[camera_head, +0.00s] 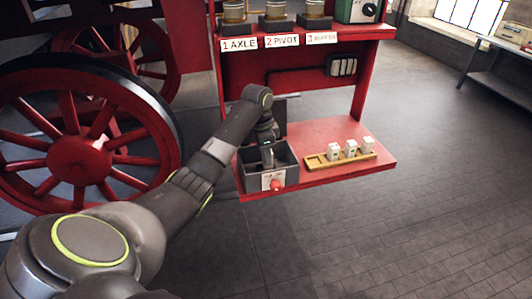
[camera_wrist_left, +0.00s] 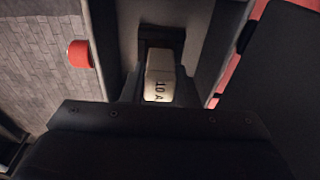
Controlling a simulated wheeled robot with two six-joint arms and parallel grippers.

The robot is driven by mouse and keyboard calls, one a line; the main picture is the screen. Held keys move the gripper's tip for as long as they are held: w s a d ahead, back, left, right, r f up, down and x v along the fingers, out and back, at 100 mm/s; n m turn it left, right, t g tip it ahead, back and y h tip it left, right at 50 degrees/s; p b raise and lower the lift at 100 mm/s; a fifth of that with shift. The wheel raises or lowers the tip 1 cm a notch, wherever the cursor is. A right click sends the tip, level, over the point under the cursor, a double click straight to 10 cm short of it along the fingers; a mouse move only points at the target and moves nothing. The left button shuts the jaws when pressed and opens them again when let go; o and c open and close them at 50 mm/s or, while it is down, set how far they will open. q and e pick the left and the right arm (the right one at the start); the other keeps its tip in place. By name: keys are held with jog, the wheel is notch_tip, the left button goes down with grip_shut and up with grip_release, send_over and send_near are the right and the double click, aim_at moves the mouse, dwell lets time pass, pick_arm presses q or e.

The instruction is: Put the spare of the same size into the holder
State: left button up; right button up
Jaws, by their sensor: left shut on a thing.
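The dark grey open box (camera_head: 285,176), with a white label and a red knob on its front, stands on the lower red shelf. My left gripper (camera_head: 268,156) reaches down into it. In the left wrist view it is shut on a pale fuse (camera_wrist_left: 159,88) marked "10 A". The fuse's far end is at a dark holder (camera_wrist_left: 161,40) between the box walls; I cannot tell how far it is seated. Three white spares (camera_head: 333,151) (camera_head: 350,148) (camera_head: 367,145) stand in a yellow tray (camera_head: 340,161) to the right; their markings are unreadable. My right gripper is not in view.
The upper shelf carries signs for axle (camera_head: 239,44), pivot (camera_head: 282,41) and a third, and a green box (camera_head: 352,11). A red spoked wheel (camera_head: 80,150) stands left of the shelf.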

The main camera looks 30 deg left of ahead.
pick_arm(q)
jog(key=shift+f+b, duration=0.3)
jog(key=shift+f, duration=0.8)
jog(key=o, duration=1.1)
jog(key=shift+c, duration=0.2)
